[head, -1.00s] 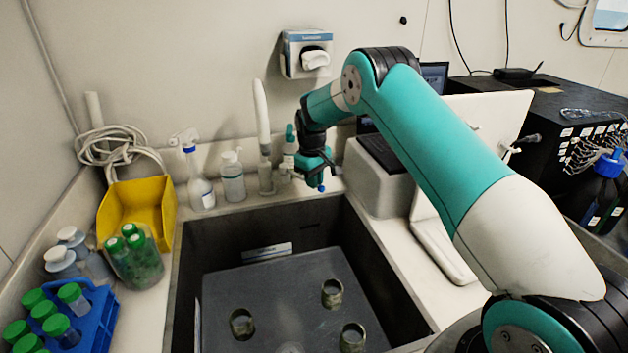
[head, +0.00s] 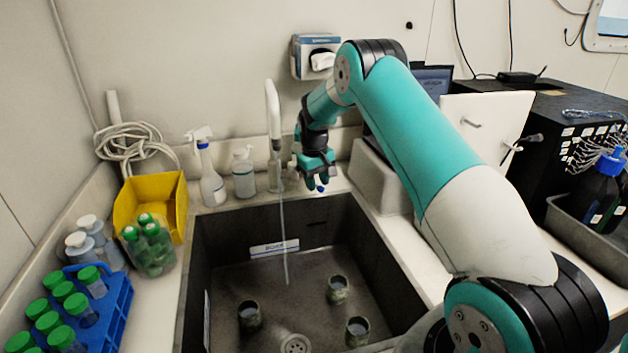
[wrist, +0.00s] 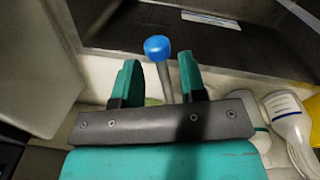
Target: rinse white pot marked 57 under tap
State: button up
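Three small dark, olive-looking pots stand apart on the sink floor: one at left (head: 249,316), one at right (head: 338,289) and one in front (head: 357,331). No pot shows clearly white, and I can read no number. The white tap (head: 272,110) stands at the sink's back edge, and a thin water stream (head: 284,240) runs from it, behind the pots. My gripper (head: 319,182) is right of the tap, above the back rim. In the wrist view its two fingers are apart, with a blue-tipped stem (wrist: 158,48) showing between them. I cannot tell whether they touch it.
The sink (head: 225,285) has a drain (head: 295,343) near the front. A spray bottle (head: 211,180), a pump bottle (head: 243,175), a yellow bin (head: 178,195) and a blue tube rack (head: 115,312) line the back and left. A pale box (head: 375,185) stands close to my gripper's right.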

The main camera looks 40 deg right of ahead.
jog(key=shift+w+a+r, duration=0.1)
jog(key=shift+w, duration=0.05)
jog(key=shift+r, duration=0.3)
notch_tip(320, 180, up, 17)
jog(key=a+b, duration=0.1)
jog(key=b, duration=0.1)
jog(key=shift+f+b, duration=0.2)
jog(key=shift+b, duration=0.2)
jog(key=shift+a, duration=0.1)
